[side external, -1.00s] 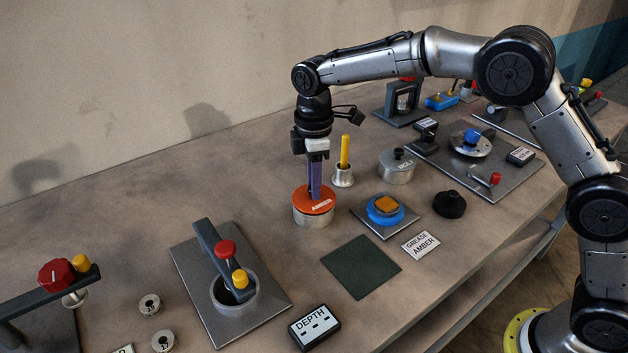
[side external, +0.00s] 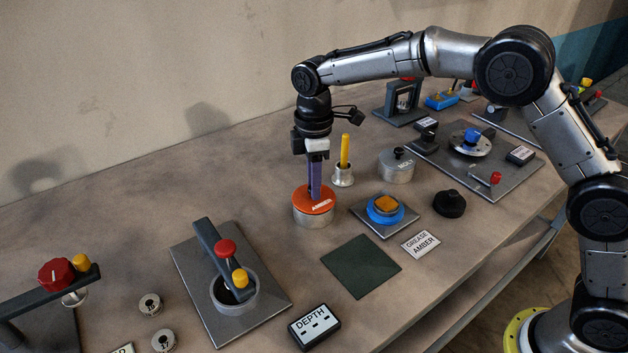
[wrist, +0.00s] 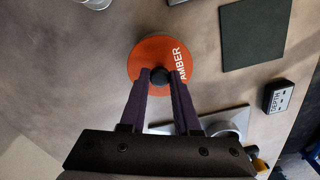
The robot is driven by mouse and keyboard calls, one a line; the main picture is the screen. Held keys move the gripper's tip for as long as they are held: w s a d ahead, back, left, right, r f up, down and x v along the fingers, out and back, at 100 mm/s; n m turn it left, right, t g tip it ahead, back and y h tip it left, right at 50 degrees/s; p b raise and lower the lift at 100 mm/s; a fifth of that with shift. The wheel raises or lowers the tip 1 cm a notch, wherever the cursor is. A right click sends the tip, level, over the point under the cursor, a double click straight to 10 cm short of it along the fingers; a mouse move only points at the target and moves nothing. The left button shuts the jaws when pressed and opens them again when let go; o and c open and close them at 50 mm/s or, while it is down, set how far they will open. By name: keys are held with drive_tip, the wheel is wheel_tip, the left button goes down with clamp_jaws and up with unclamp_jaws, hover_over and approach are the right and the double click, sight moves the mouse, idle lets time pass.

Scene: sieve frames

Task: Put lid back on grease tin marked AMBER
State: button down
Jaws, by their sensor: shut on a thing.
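The orange lid marked AMBER (side external: 322,208) sits on top of the silver grease tin (side external: 314,219) in the side view, and it looks level. My gripper (side external: 315,192) points straight down over the lid. In the wrist view the lid (wrist: 158,52) lies under the fingertips, and my gripper (wrist: 160,78) is shut on the lid's dark round knob (wrist: 160,76). The tin's body is hidden under the lid in the wrist view. I cannot tell whether the lid is fully seated.
A yellow stick in a silver cup (side external: 343,172) stands close behind the tin. A lidded MOLY tin (side external: 397,167), a blue-rimmed pad (side external: 386,208), a black knob (side external: 449,204) and a GREASE AMBER card (side external: 421,244) are to the right. The dark green mat (side external: 361,266) is bare.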

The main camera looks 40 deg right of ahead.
drive_tip(key=shift+f, duration=0.1)
idle(0.7)
drive_tip(key=c, duration=0.6)
unclamp_jaws()
drive_tip(key=shift+o, duration=0.5)
drive_tip(key=o, duration=0.4)
drive_tip(key=shift+r, duration=3.5)
clamp_jaws()
